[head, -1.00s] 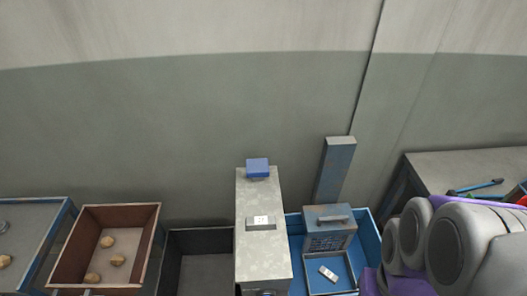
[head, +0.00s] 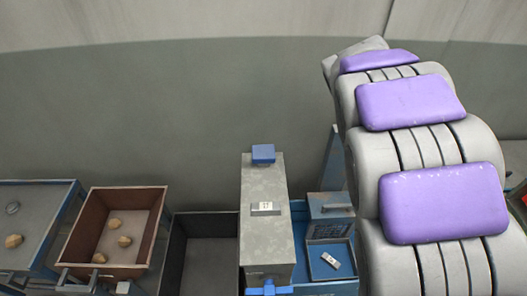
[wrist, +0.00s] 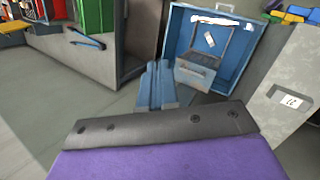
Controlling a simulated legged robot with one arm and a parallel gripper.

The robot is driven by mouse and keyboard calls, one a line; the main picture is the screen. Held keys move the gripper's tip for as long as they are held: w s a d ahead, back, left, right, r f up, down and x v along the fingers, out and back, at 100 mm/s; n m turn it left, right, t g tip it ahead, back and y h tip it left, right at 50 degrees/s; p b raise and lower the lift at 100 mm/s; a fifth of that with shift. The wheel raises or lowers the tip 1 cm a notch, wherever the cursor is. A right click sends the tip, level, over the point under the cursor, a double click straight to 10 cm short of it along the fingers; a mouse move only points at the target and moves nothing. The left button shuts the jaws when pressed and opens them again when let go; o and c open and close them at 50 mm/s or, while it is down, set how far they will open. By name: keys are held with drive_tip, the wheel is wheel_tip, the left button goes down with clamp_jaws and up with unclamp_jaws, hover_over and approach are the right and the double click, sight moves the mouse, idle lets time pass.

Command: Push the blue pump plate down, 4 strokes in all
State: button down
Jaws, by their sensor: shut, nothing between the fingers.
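A galvanized cabinet (head: 264,181) stands at the middle of the head view. A blue block (head: 263,153) is at its far end, and a blue piece (head: 269,288) juts from its near end at the bottom edge. I cannot tell for certain which of the two is the pump plate. My gripper (wrist: 160,126), a dark edge with purple behind it, fills the lower wrist view. It is shut and empty, apart from both blue pieces. The cabinet also shows at the right of the wrist view (wrist: 285,75). My arm hides the right side of the head view.
Right of the cabinet lies a blue tray (head: 298,211) with a grey-blue box (head: 330,207) and a small white item (head: 331,261). A brown bin (head: 94,232) with tan lumps and an empty dark bin (head: 201,255) are left.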

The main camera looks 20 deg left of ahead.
drive_tip(key=w+a+f+n+t+h, duration=0.1)
drive_tip(key=w+a+f+n+t, duration=0.15)
drive_tip(key=w+a, duration=0.55)
drive_tip(key=n+t+y, duration=0.1)
drive_tip(key=n+t, duration=0.3)
drive_tip(key=n, duration=0.6)
hover_over(262, 153)
wheel_tip(262, 153, down, 12)
drive_tip(key=shift+w+a, duration=0.1)
drive_tip(key=shift+f, duration=0.15)
wheel_tip(262, 153, down, 6)
drive_tip(key=b, duration=0.5)
drive_tip(key=shift+b, duration=0.3)
drive_tip(key=shift+f, duration=1.25)
